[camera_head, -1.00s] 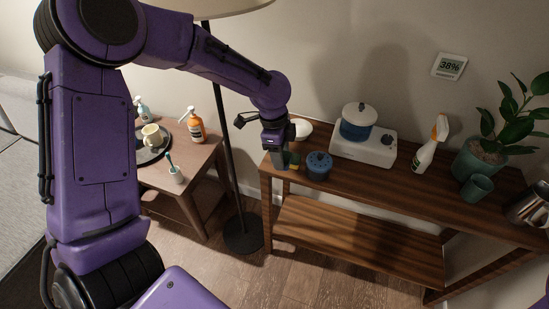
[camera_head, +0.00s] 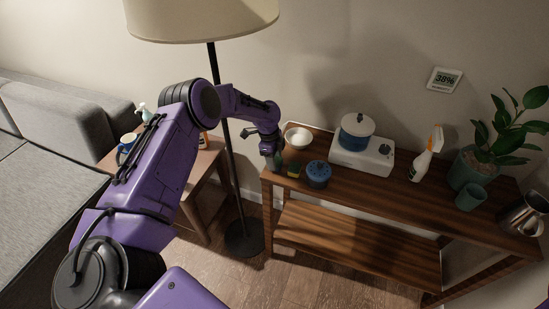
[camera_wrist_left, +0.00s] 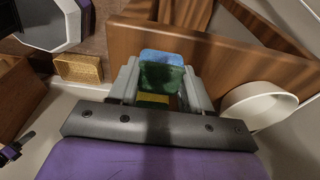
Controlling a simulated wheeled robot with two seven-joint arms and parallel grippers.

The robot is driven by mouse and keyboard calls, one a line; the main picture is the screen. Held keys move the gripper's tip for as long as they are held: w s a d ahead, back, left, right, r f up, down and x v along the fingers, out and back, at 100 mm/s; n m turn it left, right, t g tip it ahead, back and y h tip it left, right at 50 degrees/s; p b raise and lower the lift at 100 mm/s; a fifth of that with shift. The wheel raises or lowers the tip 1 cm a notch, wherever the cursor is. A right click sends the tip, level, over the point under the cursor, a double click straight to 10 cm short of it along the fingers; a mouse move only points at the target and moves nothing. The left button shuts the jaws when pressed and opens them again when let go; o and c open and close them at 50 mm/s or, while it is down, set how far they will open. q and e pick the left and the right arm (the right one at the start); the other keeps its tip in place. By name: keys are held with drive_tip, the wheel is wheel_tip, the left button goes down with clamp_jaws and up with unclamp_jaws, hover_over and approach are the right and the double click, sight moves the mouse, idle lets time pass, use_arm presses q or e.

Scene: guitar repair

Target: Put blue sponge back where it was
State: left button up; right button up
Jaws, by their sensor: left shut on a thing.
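My left gripper (camera_head: 273,162) is at the left end of the wooden console table, beside the white bowl. In the left wrist view its fingers (camera_wrist_left: 162,88) are shut on a block with a blue face and a darker green part, which looks like the blue sponge (camera_wrist_left: 162,57). A strip of yellow also shows between the fingers; I cannot tell what it belongs to. A green and yellow sponge (camera_head: 293,170) lies on the console just right of the gripper. I cannot tell whether the held sponge touches the tabletop. My right gripper is out of view.
A floor lamp (camera_head: 229,150) stands close left of the gripper.

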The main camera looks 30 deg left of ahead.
use_arm(q)
drive_tip(key=shift+f, duration=0.1)
drive_tip(key=shift+f, duration=0.15)
drive_tip(key=o, duration=0.9)
drive_tip(key=shift+o, duration=0.2)
drive_tip(key=shift+r, duration=0.45)
wheel_tip(320, 180, up, 11)
drive_tip(key=a+b, duration=0.1)
drive_tip(key=b, duration=0.1)
drive_tip(key=shift+s+a+r, duration=0.2)
drive_tip(key=shift+a, duration=0.15)
